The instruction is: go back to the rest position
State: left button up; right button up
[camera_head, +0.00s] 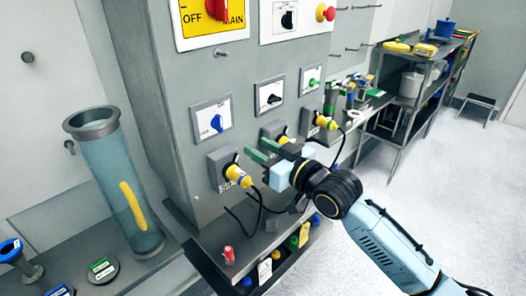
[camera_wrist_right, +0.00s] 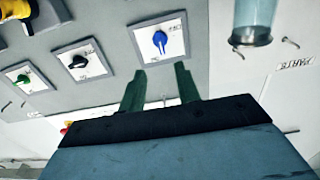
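My right gripper (camera_head: 260,151) reaches in from the right in the head view, in front of the grey control cabinet (camera_head: 180,110). Its two green fingers are apart with nothing between them. In the right wrist view the open fingers (camera_wrist_right: 160,82) point toward a switch plate with a blue knob (camera_wrist_right: 160,40), with a visible gap to the knob. In the head view the blue knob plate (camera_head: 212,119) is up and left of the fingers. My left gripper is not in view.
A clear tube (camera_head: 110,170) stands at the left. A tray (camera_head: 205,262) of small parts lies below. A shelf (camera_head: 410,95) stands back right; open floor lies at right.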

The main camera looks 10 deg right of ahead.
jog(key=shift+s+d, duration=0.1)
jog(key=shift+s, duration=0.05)
jog(key=w+d+f+m+g+h+b, duration=0.1)
jog(key=d+f+m+h+b, duration=0.15)
jog(key=f, duration=0.95)
jog(key=d+f+m+g+h+b, duration=0.1)
jog(key=d+f+h, duration=0.25)
jog(key=f, duration=0.85)
jog(key=s+d+f+g+h+b, duration=0.1)
jog(key=s+d+f+g, duration=0.15)
jog(key=s+f, duration=0.6)
jog(key=s+d+f+m+g+h+b, duration=0.1)
jog(key=s+d+f+b, duration=0.15)
jog(key=f, duration=1.05)
jog(key=s+d+f+g+h+b, duration=0.1)
jog(key=s+d+f+g, duration=0.15)
jog(key=s+f, duration=0.65)
jog(key=s+d+f+g+b, duration=0.1)
jog(key=s+f+g, duration=0.1)
jog(key=s+f, duration=0.4)
jog(key=s+d+f+g+h+b, duration=0.1)
jog(key=s+f, duration=0.6)
jog(key=s, duration=0.8)
jog(key=s+d+f+g+b, duration=0.1)
jog(key=s+f+g, duration=0.1)
jog(key=s+f, duration=0.5)
jog(key=s, duration=0.4)
jog(key=shift+s+f+g+h+b, duration=0.15)
jog(key=shift+s+g+h+b, duration=0.1)
jog(key=shift+g+h+b, duration=0.05)
